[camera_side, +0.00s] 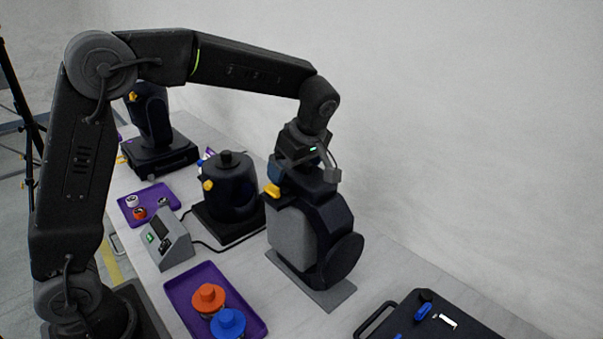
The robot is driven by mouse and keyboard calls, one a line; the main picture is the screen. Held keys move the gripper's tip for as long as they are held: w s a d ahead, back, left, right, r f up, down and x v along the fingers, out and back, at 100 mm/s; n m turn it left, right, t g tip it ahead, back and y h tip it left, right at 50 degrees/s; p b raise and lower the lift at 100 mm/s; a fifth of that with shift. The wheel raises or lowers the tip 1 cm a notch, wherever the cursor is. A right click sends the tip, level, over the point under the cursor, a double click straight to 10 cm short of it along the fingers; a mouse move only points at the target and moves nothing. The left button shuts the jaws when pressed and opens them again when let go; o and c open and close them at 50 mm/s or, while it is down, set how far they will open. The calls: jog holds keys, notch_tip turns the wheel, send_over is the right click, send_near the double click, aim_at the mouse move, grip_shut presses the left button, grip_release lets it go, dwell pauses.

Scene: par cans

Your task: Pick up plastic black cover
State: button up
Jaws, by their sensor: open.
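My gripper (305,170) is at the end of my arm, just above a black device (325,225) with a grey side panel. It is open. Its fingertips are partly lost against the dark body behind, and I cannot tell whether they touch it. The device stands on a grey plate (330,297) and has a round black part (343,261) at its lower right and a yellow piece (272,191) at its upper left. I cannot tell which black part is the plastic cover.
A black pot-like unit (229,190) stands left of the device, with a grey control box (162,242) nearer. A purple tray (182,297) holds orange and blue knobs. A black case (440,328) lies front right. Another black unit (158,157) stands farther back.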

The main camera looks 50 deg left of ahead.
jog(key=shift+a+f, duration=0.15)
jog(key=shift+f, duration=0.15)
jog(key=shift+c, duration=0.3)
jog(key=c, duration=0.7)
jog(key=shift+c, duration=0.5)
jog(key=shift+r, duration=0.15)
